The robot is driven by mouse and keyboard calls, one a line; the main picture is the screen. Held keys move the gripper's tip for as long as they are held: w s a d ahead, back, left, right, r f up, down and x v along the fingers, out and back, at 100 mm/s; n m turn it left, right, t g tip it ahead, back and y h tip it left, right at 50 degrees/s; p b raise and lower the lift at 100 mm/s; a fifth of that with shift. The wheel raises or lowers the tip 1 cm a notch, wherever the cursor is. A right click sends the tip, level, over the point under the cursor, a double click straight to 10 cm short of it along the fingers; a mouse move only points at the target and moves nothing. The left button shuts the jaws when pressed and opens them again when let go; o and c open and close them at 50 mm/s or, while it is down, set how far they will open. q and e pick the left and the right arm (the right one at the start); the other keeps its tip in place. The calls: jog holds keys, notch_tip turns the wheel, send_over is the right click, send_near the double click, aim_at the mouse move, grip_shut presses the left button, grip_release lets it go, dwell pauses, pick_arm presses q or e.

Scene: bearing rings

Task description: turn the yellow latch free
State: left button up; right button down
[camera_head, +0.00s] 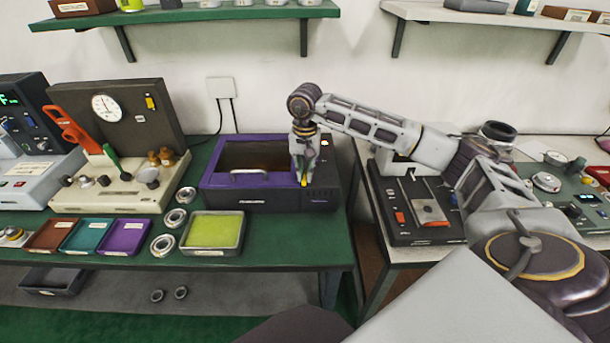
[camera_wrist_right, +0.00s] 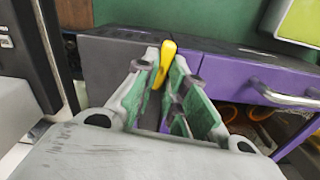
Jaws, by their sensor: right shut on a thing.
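The yellow latch (camera_head: 304,180) is on the front of a purple and dark grey box (camera_head: 262,200), right of its handle. It also shows in the right wrist view (camera_wrist_right: 166,62), its rounded end standing out between the fingers. My right gripper (camera_head: 303,166) reaches down to the box front and is shut on the latch. In the right wrist view its green-padded fingers (camera_wrist_right: 168,85) stand on either side of the latch and partly hide it. My left gripper is not in view.
The box has a silver handle (camera_head: 249,172) and a dark window. A tray with a yellow-green inside (camera_head: 213,250) and several metal rings (camera_head: 174,218) lie in front and to the left. A black device (camera_head: 415,225) stands on the right table, under my right arm.

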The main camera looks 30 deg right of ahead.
aim_at(305, 174)
jog(key=shift+n, duration=0.3)
jog(key=shift+n+b, duration=0.35)
jog(key=shift+n, duration=0.15)
jog(key=c, duration=1.5)
grip_release()
jog(key=shift+r, duration=1)
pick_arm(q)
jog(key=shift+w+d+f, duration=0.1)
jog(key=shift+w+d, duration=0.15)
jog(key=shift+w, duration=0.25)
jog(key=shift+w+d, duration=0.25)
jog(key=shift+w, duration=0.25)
pick_arm(e)
notch_tip(305, 174, up, 10)
jog(key=shift+r, duration=0.1)
